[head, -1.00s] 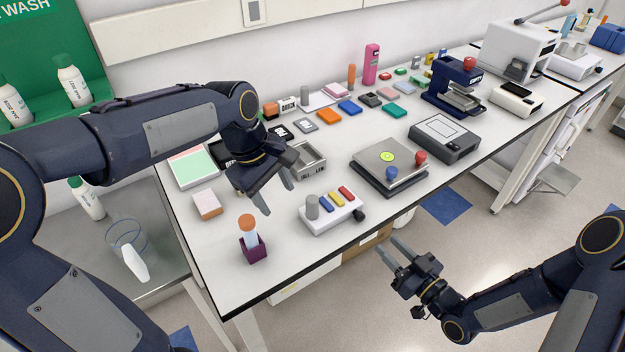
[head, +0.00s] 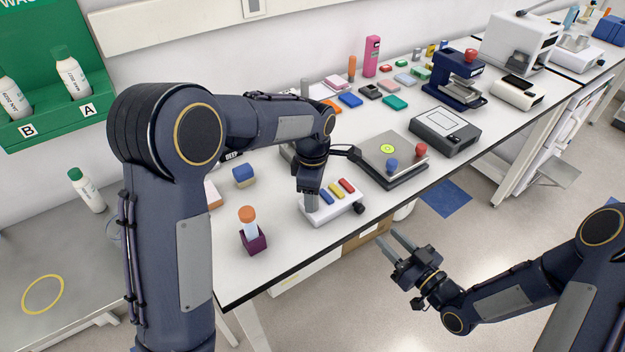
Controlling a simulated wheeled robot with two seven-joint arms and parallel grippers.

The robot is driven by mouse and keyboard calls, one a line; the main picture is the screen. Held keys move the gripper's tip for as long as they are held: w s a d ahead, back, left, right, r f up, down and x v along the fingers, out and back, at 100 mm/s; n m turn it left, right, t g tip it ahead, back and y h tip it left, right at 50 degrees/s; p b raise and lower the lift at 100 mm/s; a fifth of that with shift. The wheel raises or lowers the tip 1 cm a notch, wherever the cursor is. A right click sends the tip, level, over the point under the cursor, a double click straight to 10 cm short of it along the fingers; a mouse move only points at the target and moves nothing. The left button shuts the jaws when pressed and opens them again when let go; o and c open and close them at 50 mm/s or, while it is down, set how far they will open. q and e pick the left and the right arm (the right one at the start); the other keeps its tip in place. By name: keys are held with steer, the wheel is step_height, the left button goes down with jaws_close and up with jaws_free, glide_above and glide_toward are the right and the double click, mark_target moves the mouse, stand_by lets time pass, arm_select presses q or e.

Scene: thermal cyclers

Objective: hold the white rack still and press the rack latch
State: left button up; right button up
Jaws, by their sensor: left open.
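The white rack (head: 338,213) sits near the table's front edge. Which part is the latch, I cannot tell for sure. My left gripper (head: 311,192) points down right over the grey post, open; its fingers are around or just above the post, and contact is unclear. My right gripper (head: 391,246) is open and empty, in front of the table edge, to the lower right of the rack.
A purple holder (head: 253,242) with an orange-capped tube stands left of the rack. My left arm hides the table's left part.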

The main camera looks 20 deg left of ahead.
arm_select(q)
steer(key=shift+f, duration=0.7)
jaws_close()
stand_by(0.6)
arm_select(e)
steer(key=shift+w+r, duration=0.1)
steer(key=shift+r, duration=0.05)
steer(key=c, duration=0.4)
steer(key=w+d+r+m+g, duration=0.1)
steer(key=r, duration=0.1)
steer(key=w+d+r+m+g, duration=0.1)
steer(key=w+r+m, duration=0.1)
steer(key=w+d+r+m+g, duration=0.1)
steer(key=r, duration=0.1)
steer(key=shift+w+d+m, duration=0.15)
steer(key=shift+d+m, duration=0.2)
steer(key=shift+m, duration=0.05)
jaws_close()
steer(key=shift+w+d+r+m+g, duration=0.3)
steer(key=shift+d+m, duration=0.15)
steer(key=shift+m, duration=0.05)
